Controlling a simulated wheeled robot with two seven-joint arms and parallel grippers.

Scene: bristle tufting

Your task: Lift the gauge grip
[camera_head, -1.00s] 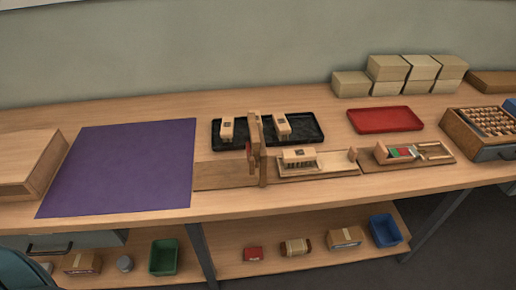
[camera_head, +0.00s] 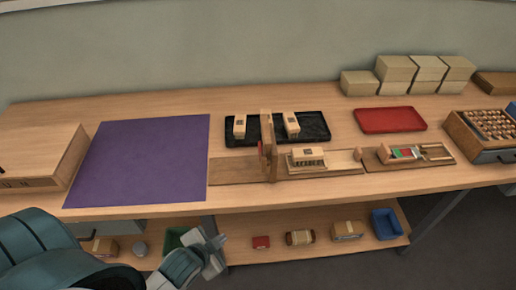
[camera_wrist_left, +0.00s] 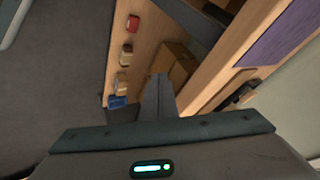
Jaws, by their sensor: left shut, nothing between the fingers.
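A wooden fixture on the table has an upright wooden post (camera_head: 266,147) with a small red part, and a brush block (camera_head: 306,158) with bristles underneath on its base. Right of it, a wooden board (camera_head: 437,160) carries a block with green and red patches (camera_head: 403,153). Which part is the gauge grip I cannot tell for sure. My left gripper (camera_head: 222,241) is shut and empty, low in front of the table edge, well apart from these things. It also shows in the left wrist view (camera_wrist_left: 160,84). My right gripper is not in view.
A purple mat (camera_head: 140,160) lies at left beside a wooden box (camera_head: 40,155). A black tray (camera_head: 315,125) with two brush blocks and a red tray (camera_head: 390,120) stand behind. The lower shelf (camera_head: 275,254) holds bins and small items below the table's front edge.

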